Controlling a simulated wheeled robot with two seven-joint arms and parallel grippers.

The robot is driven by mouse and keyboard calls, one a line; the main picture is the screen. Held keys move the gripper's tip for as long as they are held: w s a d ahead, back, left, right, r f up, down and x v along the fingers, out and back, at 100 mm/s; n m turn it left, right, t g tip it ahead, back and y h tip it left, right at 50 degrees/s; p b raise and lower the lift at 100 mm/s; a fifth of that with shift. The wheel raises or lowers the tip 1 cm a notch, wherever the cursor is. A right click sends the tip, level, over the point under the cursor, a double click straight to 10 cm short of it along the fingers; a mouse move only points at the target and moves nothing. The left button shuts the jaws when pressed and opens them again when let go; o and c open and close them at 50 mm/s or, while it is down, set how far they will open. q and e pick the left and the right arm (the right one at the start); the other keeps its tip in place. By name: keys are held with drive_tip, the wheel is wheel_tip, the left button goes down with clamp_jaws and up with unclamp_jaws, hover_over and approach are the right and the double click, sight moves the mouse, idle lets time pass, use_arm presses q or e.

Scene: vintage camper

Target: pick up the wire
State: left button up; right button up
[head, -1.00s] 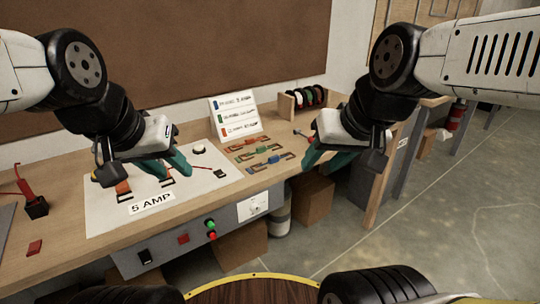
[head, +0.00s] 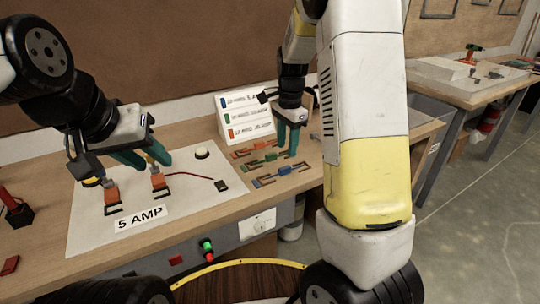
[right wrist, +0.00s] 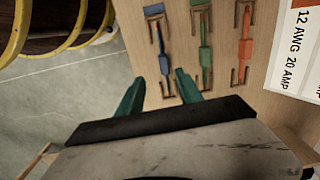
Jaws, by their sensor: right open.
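Three short wires lie in holders on the bench: an orange wire (head: 252,147), a green wire (head: 268,157) and a blue wire (head: 278,173). They also show in the right wrist view, with the blue wire (right wrist: 162,48) at left, green (right wrist: 204,55) in the middle and orange (right wrist: 244,45) at right. My right gripper (head: 290,138) is open and empty above the wires, at their right ends. In the right wrist view its fingertips (right wrist: 156,90) straddle the near end of the blue wire's line. My left gripper (head: 145,157) has its fingers apart over the 5 AMP panel.
The white panel (head: 90,228) carries orange clips (head: 111,193), a white knob (head: 201,152) and a thin red lead. A label card (head: 243,118) stands behind the wires. A control box with buttons (head: 207,245) is on the bench front. Another table stands far right.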

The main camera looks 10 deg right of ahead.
sight(285, 167)
drive_tip(key=shift+w+f, duration=0.65)
drive_tip(key=shift+f, duration=0.1)
wheel_tip(285, 167, down, 7)
drive_tip(key=shift+s+f, duration=0.1)
drive_tip(key=shift+f, duration=0.05)
clamp_jaws()
